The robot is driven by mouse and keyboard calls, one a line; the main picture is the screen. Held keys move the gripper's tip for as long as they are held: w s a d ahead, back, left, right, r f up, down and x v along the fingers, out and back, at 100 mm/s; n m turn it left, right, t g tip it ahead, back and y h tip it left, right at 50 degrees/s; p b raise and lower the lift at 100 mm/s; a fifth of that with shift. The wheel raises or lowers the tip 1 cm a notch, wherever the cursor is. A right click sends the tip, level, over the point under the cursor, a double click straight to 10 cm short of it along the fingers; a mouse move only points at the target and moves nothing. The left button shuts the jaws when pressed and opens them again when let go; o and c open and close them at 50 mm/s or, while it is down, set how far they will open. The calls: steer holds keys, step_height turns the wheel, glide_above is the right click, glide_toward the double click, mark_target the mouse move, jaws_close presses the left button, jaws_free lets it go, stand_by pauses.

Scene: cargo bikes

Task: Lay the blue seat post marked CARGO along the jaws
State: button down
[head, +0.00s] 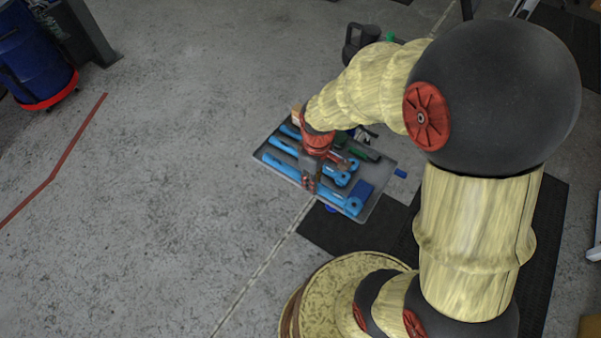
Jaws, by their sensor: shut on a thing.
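Several blue seat posts lie slantwise on a grey tray (376,209) on the floor. The nearest blue post (280,168) runs from the tray's left side to a round clamp end at the lower right. A second blue post (283,147) lies behind it, and a third blue post (290,131) is partly hidden by my arm. No CARGO marking is readable at this size. My gripper (309,183) points down over the middle of the nearest post and is shut on it; the fingertips are small and partly hidden. No jaws of a stand or vise can be made out.
A dark blue block (364,189) and a green tool (362,151) lie at the tray's right side. A dark can (360,40) stands behind my arm. A blue drum (35,55) stands far left. Black mats (345,238) lie in front; the left floor is clear.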

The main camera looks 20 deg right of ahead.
steer(key=w+f+b, duration=0.1)
steer(key=w+f, duration=0.1)
steer(key=w, duration=0.1)
steer(key=w+f+b, duration=0.1)
steer(key=w+f, duration=0.2)
steer(key=w+f+b, duration=0.1)
steer(key=w+f, duration=0.1)
steer(key=w, duration=0.2)
steer(key=shift+d+f+b, duration=0.15)
steer(key=shift+f+b, duration=0.15)
steer(key=shift+w+f+b, duration=0.25)
steer(key=shift+f+b, duration=0.3)
steer(key=shift+f, duration=0.45)
steer(key=shift+w+f+b, duration=0.2)
steer(key=shift+f+b, duration=0.3)
steer(key=shift+f, duration=0.5)
steer(key=shift+f, duration=0.15)
steer(key=c, duration=1.9)
jaws_free()
